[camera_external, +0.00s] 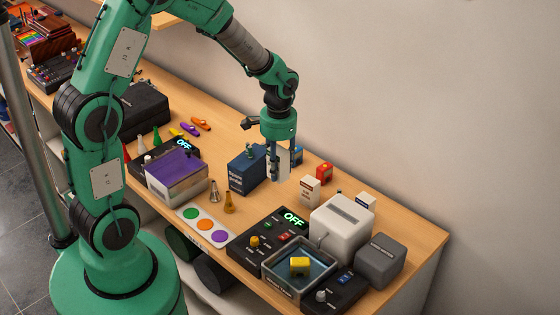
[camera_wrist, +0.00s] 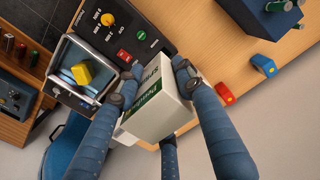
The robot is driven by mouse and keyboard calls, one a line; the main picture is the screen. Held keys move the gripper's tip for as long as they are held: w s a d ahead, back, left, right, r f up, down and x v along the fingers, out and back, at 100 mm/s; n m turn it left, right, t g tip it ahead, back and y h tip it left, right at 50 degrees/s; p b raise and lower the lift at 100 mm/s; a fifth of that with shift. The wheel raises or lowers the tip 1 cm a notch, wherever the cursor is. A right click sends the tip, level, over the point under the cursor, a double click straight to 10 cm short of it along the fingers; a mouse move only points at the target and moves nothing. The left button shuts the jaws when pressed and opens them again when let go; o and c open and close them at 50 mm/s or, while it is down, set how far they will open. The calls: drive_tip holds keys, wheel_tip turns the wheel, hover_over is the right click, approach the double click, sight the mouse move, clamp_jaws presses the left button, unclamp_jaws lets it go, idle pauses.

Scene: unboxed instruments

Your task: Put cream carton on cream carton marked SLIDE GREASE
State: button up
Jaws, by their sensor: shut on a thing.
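My gripper (camera_external: 280,170) is shut on a pale cream carton (camera_external: 283,160) and holds it in the air, right of the dark blue box. In the wrist view the same carton (camera_wrist: 160,108) fills the space between my fingers (camera_wrist: 153,88); it has a green band and lettering too small to read. Another cream carton (camera_external: 310,189) with a small label stands upright on the table, apart from the held one, to its lower right. A white carton (camera_external: 366,202) stands farther right behind the white instrument. I cannot read which is marked SLIDE GREASE.
A red box (camera_external: 324,172) stands just behind the standing carton. The dark blue box (camera_external: 246,170) is left of my gripper. The white instrument (camera_external: 342,226), grey box (camera_external: 380,259), control panel (camera_external: 272,237) and a bath with a yellow block (camera_external: 299,266) crowd the front right.

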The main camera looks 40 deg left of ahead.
drive_tip(key=shift+s+a+f, duration=0.25)
drive_tip(key=shift+s+a, duration=0.05)
drive_tip(key=shift+s, duration=0.35)
drive_tip(key=shift+f, duration=2.3)
drive_tip(key=shift+w, duration=0.25)
drive_tip(key=p, duration=0.2)
hover_over(310, 180)
drive_tip(key=shift+f, duration=0.75)
drive_tip(key=shift+f, duration=0.1)
drive_tip(key=shift+f, duration=1.7)
drive_tip(key=shift+f, duration=0.15)
